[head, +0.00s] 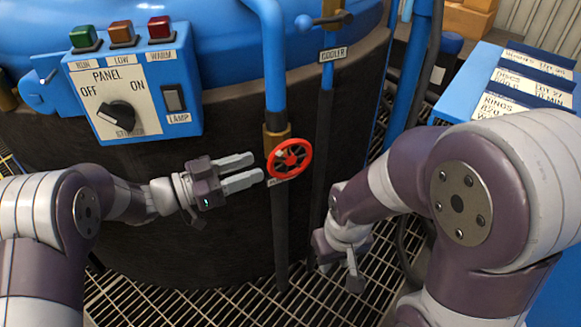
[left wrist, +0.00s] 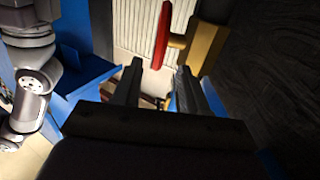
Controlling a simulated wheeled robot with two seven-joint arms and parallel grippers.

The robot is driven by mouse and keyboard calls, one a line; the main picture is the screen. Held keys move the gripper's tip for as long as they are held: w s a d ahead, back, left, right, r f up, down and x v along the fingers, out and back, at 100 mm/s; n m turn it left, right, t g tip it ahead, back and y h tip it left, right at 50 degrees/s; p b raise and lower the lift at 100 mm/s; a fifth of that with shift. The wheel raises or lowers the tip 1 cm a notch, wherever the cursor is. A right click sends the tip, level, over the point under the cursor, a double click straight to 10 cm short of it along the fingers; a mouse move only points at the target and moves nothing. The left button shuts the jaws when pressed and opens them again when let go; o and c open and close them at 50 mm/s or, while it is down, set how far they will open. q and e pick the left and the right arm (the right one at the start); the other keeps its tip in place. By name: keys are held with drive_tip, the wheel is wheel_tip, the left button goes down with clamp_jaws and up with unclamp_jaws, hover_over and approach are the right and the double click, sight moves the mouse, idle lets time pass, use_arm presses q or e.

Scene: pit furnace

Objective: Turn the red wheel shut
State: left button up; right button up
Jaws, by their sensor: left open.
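The red wheel (head: 290,159) is mounted on a brass valve on the blue vertical pipe, in the middle of the head view. A label below it is partly hidden by the wheel. My left gripper (head: 256,168) is open, just left of the wheel, with its fingers pointing towards it; a small gap shows and nothing is held. In the left wrist view the red wheel (left wrist: 162,35) shows edge-on beyond the fingers (left wrist: 156,85), with its brass body (left wrist: 203,48) to its right. My right gripper (head: 354,272) hangs low, right of the wheel; its jaws are hard to make out.
A control panel (head: 133,88) with lamps and a knob is on the dark furnace wall (head: 200,235) to the left. A second pipe with a COOLER label (head: 333,54) stands right of the wheel. A blue bench (head: 478,72) with labelled items is at right. Grating covers the floor.

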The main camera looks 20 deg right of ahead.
use_arm(q)
drive_tip(key=b, duration=0.3)
approach(309, 161)
drive_tip(key=d, duration=0.1)
drive_tip(key=w+d+r, duration=0.1)
drive_tip(key=d, duration=0.1)
drive_tip(key=d+r, duration=0.1)
drive_tip(key=d, duration=0.1)
drive_tip(key=shift+w+r, duration=0.2)
drive_tip(key=shift+w, duration=0.2)
drive_tip(key=shift+d+r, duration=0.1)
drive_tip(key=shift+d, duration=0.2)
